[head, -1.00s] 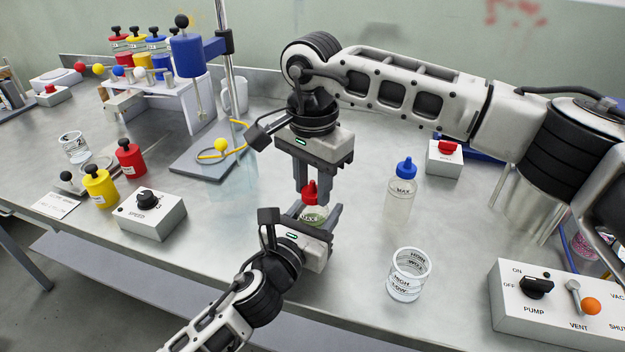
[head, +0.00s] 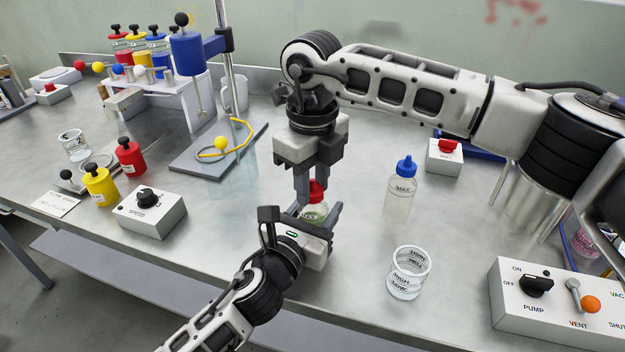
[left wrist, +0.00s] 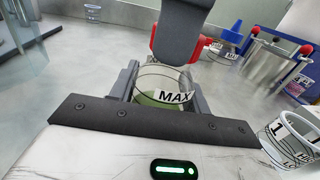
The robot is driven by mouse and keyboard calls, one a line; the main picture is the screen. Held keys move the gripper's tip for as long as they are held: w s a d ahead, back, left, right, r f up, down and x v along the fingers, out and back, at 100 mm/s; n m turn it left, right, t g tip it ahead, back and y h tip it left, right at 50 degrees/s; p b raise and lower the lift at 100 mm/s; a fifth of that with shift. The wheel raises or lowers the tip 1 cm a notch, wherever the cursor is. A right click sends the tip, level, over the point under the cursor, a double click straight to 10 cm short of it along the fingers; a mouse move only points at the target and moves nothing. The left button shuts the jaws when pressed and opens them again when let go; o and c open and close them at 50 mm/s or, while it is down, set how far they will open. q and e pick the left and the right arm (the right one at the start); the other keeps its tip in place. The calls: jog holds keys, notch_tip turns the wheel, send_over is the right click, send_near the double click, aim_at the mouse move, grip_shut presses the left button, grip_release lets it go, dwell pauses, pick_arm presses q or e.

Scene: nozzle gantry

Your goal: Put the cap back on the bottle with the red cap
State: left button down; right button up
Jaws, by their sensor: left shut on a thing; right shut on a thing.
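The bottle (head: 313,212) is clear, with green liquid and dark lettering. It stands upright between the fingers of my left gripper (head: 318,216), which is shut on it. The bottle also shows in the left wrist view (left wrist: 160,88), marked MAX. The red cap (head: 315,190) is at the bottle's top. My right gripper (head: 308,186) points down from above and is shut on the cap. In the left wrist view a grey finger of my right gripper hides part of the red cap (left wrist: 200,47). I cannot tell whether the cap is fully seated.
A blue-capped bottle (head: 398,195) and a clear beaker (head: 408,274) stand to the right. A speed control box (head: 150,212) and a stand with a yellow hose (head: 205,165) are to the left. A pump control box (head: 560,305) is at the front right.

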jog(key=shift+m, duration=0.3)
jog(key=o, duration=1.2)
jog(key=shift+r, duration=0.1)
notch_tip(320, 180, up, 12)
jog(key=shift+f, duration=0.1)
pick_arm(q)
jog(key=c, duration=0.6)
grip_release()
